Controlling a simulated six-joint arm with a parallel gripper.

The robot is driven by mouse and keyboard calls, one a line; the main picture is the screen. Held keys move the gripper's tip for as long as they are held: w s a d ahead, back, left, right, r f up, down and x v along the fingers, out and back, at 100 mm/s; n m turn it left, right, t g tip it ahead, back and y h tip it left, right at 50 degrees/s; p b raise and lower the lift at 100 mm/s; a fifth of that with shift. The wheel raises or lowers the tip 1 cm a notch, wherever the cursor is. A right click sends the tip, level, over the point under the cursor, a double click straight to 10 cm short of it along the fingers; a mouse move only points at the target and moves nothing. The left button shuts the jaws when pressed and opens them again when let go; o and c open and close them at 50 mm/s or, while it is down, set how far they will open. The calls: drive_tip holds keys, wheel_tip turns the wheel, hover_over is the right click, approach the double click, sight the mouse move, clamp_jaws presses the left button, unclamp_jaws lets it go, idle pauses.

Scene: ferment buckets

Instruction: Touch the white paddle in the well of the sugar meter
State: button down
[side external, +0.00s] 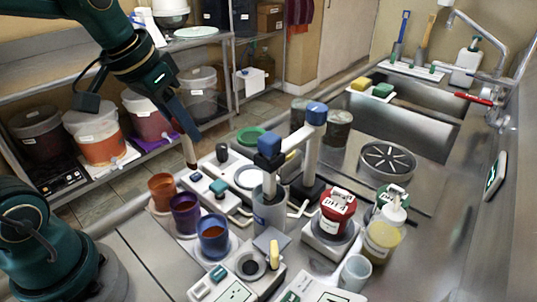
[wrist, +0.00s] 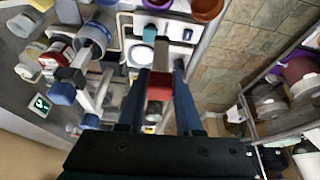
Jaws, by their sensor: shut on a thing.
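My gripper (side external: 187,128) is shut on a slim stick and holds it over the far left of the worktop. In the wrist view the stick (wrist: 161,57) has a red part between the fingers and a paler length beyond. In the side view the stick (side external: 189,152) points down, its lower end close above the white instruments. A white device with a dark round well (side external: 250,265) stands at the front; it may be the sugar meter, but I cannot be sure. Another white device with a teal button (side external: 218,188) is nearer my gripper. I cannot make out a white paddle in a well.
Orange (side external: 161,188), purple (side external: 185,214) and blue (side external: 213,238) cups stand along the left edge. A blue-topped post (side external: 315,145) rises mid-worktop beside a grey cylinder (side external: 269,212). The sink (side external: 405,120) lies behind.

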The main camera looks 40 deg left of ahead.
drive_tip(key=s+d+m+h, duration=0.1)
drive_tip(key=s+d+m, duration=0.15)
drive_tip(key=d, duration=0.65)
drive_tip(key=s+d+m+h, duration=0.15)
drive_tip(key=d+m, duration=0.25)
drive_tip(key=d, duration=0.5)
wheel_tip(320, 180, down, 6)
drive_tip(key=shift+f+g, duration=0.15)
drive_tip(key=shift+g, duration=0.15)
drive_tip(key=shift+d+f, duration=0.1)
drive_tip(key=shift+f, duration=0.45)
idle(0.7)
drive_tip(key=shift+r, duration=0.1)
idle(0.4)
drive_tip(key=shift+r, duration=2.95)
drive_tip(key=shift+s, duration=0.1)
